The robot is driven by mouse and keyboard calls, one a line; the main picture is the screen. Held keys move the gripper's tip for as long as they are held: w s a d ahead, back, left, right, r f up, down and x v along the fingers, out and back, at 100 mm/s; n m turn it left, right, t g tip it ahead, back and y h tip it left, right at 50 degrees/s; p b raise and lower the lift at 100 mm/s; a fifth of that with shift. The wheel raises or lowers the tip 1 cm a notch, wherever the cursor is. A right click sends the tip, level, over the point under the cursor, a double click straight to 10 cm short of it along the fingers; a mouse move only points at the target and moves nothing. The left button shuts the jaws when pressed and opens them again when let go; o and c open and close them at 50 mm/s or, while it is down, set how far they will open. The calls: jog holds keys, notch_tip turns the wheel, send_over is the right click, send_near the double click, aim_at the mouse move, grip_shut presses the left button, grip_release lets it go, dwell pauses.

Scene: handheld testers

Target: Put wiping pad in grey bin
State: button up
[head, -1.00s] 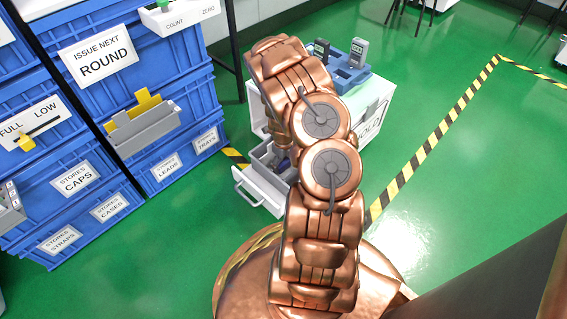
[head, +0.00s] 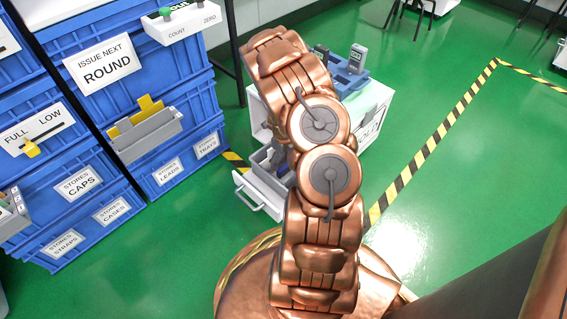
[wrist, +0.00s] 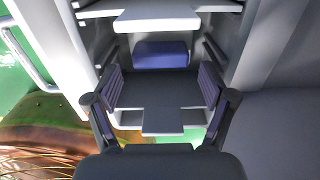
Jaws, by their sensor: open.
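A dark blue block (wrist: 160,55), which looks like the wiping pad, lies inside the open drawer in the wrist view. My gripper (wrist: 160,88) is open, with its two fingers spread in front of the blue block and apart from it. Nothing is held between the fingers. In the head view my arm hides the gripper and much of the drawer (head: 262,200). A grey bin (head: 148,138) with yellow pieces in it hangs on the front of the blue crates at the left.
The drawer sticks out of a white cabinet (head: 372,112) with a blue holder (head: 345,78) and handheld testers on top. Labelled blue crates (head: 185,95) stack at the left. Green floor (head: 470,190) is open at the right, crossed by yellow-black tape (head: 430,145).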

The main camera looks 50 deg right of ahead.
aim_at(283, 166)
jog(key=a+r+n+p, duration=0.1)
jog(key=a+r+n, duration=0.3)
jog(key=r, duration=0.4)
jog(key=a+r+n+p, duration=0.1)
jog(key=a+r+n, duration=0.2)
jog(key=r, duration=0.6)
jog(key=s+a+r+n+g, duration=0.1)
jog(key=s+a+r+n, duration=0.3)
jog(key=a+r+n, duration=0.7)
jog(key=s+a+r+n+g, duration=0.1)
jog(key=s+a+r+n, duration=0.3)
jog(key=s+a+n, duration=0.3)
jog(key=s+a+r+n+g, duration=0.1)
jog(key=s+a+r+n, duration=0.2)
jog(key=s+a+n, duration=0.4)
jog(key=s+n, duration=0.4)
jog(key=s, duration=0.1)
jog(key=shift+a+r, duration=0.35)
jog(key=shift+r, duration=0.05)
jog(key=shift+r, duration=0.1)
notch_tip(283, 166, up, 44)
jog(key=t+p, duration=0.1)
jog(key=p, duration=4)
jog(key=shift+s+p, duration=0.3)
jog(key=shift+s, duration=0.1)
